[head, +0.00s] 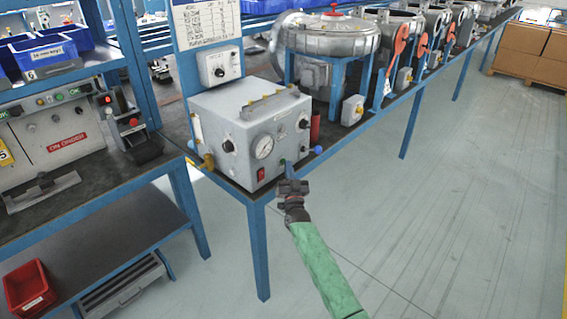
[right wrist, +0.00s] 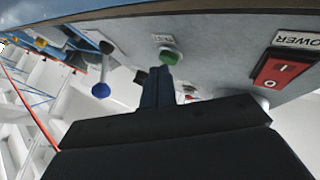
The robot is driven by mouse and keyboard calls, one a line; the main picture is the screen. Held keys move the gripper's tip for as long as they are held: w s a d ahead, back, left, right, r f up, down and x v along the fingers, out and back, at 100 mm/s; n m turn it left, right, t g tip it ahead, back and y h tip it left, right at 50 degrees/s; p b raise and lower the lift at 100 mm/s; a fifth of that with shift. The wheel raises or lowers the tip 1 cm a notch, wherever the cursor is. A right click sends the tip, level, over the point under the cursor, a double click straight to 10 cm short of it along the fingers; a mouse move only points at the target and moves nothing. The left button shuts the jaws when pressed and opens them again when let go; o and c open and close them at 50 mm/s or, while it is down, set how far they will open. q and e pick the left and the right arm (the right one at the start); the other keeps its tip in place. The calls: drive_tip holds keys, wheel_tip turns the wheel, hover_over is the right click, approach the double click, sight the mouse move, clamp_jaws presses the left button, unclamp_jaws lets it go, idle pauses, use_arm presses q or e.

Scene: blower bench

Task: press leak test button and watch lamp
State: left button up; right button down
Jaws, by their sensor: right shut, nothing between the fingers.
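The grey test box (head: 222,112) stands on the bench corner, with a round gauge (head: 264,147) on its front. In the right wrist view a green button (right wrist: 168,57) sticks out of the panel under a small label. My right gripper (head: 287,167) is shut and empty, its tips at the lower front of the box. In the right wrist view its fingertips (right wrist: 158,74) are at the green button, overlapping its lower edge; I cannot tell whether they press it. I cannot pick out a lit lamp on the box. My left gripper is not in view.
A red power switch (right wrist: 285,72) sits to the right of the button in the wrist view. A blue-knobbed lever (right wrist: 101,90) sticks out on the left. A large metal blower (head: 330,38) stands behind the box. The floor (head: 450,200) at right is clear.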

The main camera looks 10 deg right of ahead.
drive_tip(key=shift+w+a, duration=0.1)
drive_tip(key=shift+w, duration=0.05)
drive_tip(key=shift+w+a, duration=0.1)
idle(0.6)
drive_tip(key=shift+s+d, duration=0.5)
drive_tip(key=shift+s, duration=0.15)
